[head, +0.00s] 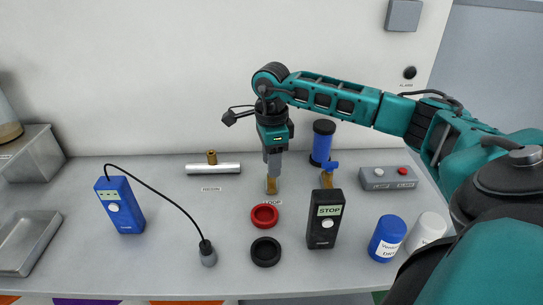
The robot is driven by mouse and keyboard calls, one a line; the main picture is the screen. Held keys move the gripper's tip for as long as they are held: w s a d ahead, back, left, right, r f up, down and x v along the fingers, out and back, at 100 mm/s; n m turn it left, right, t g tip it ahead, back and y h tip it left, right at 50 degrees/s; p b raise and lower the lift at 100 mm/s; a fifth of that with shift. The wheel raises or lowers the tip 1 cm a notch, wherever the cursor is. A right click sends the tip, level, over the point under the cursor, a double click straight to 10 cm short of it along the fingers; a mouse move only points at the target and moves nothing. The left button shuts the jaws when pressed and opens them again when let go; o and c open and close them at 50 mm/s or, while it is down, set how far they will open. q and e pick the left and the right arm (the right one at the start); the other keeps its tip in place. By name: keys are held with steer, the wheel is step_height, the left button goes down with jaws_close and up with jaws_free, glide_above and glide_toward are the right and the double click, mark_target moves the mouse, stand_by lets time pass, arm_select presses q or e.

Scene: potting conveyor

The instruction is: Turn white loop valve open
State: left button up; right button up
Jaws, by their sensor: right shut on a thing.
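My right gripper (271,178) points straight down at the back middle of the bench, just behind the label LOOP (271,203). It is shut on the loop valve. A little of the valve's brass-coloured body (271,188) shows at the fingertips. The fingers hide its white handle, so I cannot tell which way the handle is turned. My left gripper is not in view.
A blue-handled valve (329,172) and a blue cylinder (322,143) stand close to the right. A blue meter (119,206) with a cabled probe is left.

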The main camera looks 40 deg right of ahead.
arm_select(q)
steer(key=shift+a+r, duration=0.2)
arm_select(e)
steer(key=shift+m, duration=1.1)
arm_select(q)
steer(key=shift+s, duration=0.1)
arm_select(e)
steer(key=o, duration=1.1)
steer(key=shift+c, duration=0.2)
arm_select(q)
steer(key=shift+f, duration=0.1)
arm_select(e)
steer(key=shift+r, duration=0.15)
arm_select(q)
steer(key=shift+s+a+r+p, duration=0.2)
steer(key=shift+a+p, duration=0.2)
steer(key=shift+p, duration=0.4)
arm_select(e)
step_height(320, 180, up, 13)
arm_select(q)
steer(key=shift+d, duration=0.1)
arm_select(e)
steer(key=shift+f, duration=0.2)
